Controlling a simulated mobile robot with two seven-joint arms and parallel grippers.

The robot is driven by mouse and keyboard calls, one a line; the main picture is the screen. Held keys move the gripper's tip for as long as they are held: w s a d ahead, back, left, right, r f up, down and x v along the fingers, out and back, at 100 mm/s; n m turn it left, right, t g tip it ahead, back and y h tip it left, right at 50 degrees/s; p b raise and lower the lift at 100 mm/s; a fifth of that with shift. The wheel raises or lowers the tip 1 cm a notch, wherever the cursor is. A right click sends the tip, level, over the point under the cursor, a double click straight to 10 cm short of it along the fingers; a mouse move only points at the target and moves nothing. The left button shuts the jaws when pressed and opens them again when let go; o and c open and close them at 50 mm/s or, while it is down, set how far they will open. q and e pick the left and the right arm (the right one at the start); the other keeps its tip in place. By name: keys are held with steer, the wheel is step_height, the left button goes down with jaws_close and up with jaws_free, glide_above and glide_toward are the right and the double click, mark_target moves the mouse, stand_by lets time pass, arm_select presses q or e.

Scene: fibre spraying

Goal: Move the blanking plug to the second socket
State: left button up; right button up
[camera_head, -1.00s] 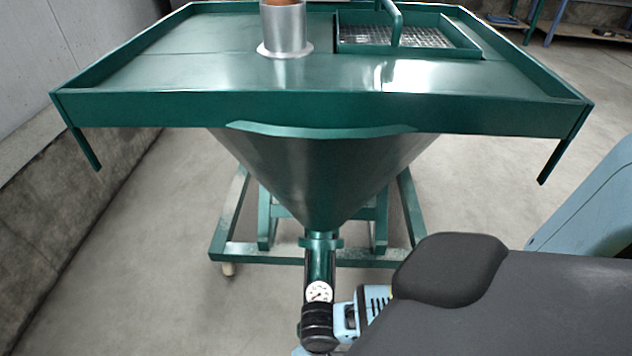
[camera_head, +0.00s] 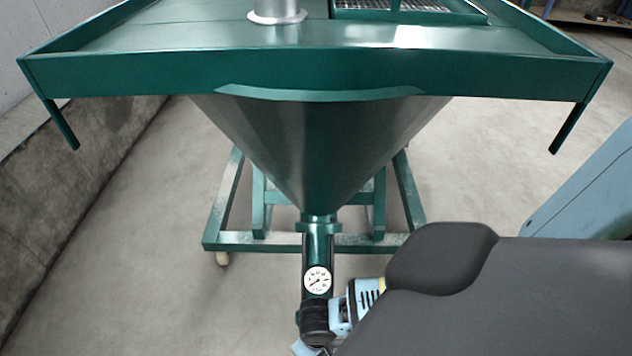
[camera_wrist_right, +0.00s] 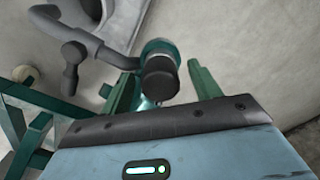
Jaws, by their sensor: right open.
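A black round cap, which looks like the blanking plug (camera_wrist_right: 160,79), sits on a green pipe end in the right wrist view. My right gripper (camera_wrist_right: 160,70) is open, with one green finger on each side of this cap; I cannot tell whether they touch it. In the head view, a black fitting (camera_head: 314,317) shows below the gauge (camera_head: 317,279), at the foot of the hopper's pipe. My right gripper's light blue body (camera_head: 352,303) is just right of it, its fingers hidden. I cannot make out the second socket. My left gripper is not in view.
The green hopper (camera_head: 310,150) hangs under a wide table (camera_head: 130,78) on a green floor frame (camera_head: 268,240). Grey elbow pipes (camera_wrist_right: 84,42) lie close to my right gripper's left finger. A concrete wall (camera_head: 70,160) stands at left; open floor lies between.

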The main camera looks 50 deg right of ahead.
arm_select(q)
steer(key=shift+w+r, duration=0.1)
arm_select(e)
steer(key=c, duration=1.1)
steer(key=shift+r, duration=0.2)
